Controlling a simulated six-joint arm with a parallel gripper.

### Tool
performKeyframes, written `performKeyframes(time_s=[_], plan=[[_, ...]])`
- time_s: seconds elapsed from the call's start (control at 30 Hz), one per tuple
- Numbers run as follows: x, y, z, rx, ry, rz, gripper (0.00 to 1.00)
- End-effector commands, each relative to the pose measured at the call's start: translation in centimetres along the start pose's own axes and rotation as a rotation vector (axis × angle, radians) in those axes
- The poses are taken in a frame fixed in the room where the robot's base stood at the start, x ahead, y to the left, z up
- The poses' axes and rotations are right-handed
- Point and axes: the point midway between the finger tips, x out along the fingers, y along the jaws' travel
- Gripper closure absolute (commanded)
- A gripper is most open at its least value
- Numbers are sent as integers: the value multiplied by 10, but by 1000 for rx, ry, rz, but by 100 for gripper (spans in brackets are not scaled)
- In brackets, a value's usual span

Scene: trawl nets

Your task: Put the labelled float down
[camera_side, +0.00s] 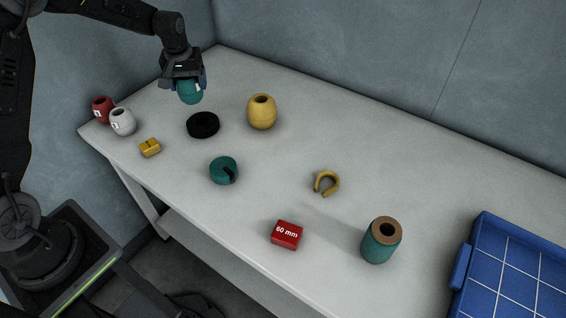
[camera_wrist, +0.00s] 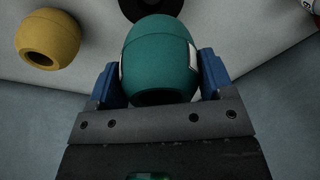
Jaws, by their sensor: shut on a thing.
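My gripper (camera_wrist: 160,78) is shut on a teal barrel-shaped float (camera_wrist: 160,45), with a blue jaw on each side of it. White label patches show on both sides of the float in the wrist view. In the side view the float (camera_side: 189,92) hangs under my gripper (camera_side: 186,82), above the far left part of the table. A black round disc (camera_side: 203,125) lies on the table just in front of and to the right of the float. Part of the disc (camera_wrist: 150,8) shows at the top of the wrist view.
A yellow float (camera_side: 262,112) stands right of the disc; red (camera_side: 102,109) and white (camera_side: 123,121) labelled floats stand at the left edge. A yellow block (camera_side: 150,147), teal slotted ring (camera_side: 223,171), yellow hook (camera_side: 326,183), red block (camera_side: 287,234), teal spool (camera_side: 381,241) and blue crate (camera_side: 462,267) are nearer.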

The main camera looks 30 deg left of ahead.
Motion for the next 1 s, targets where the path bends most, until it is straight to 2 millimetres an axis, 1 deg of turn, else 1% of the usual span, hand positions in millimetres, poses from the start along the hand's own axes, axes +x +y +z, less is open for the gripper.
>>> performKeyframes(time_s=[0.03, 0.1, 0.2, 0.3, 0.4, 0.57, 0.67, 1.0], plan=[[-2, 27, 14, 96, 0, 14, 53], [-6, 57, 32, 216, 3, 32, 53], [-9, 92, 59, 371, 4, 53, 53], [-12, 118, 81, 493, 7, 70, 53], [-15, 134, 97, 576, 9, 83, 53], [-14, 149, 111, 638, 10, 91, 53], [-6, 163, 119, 647, 8, 91, 53], [34, 229, 153, 644, 8, 91, 53]])
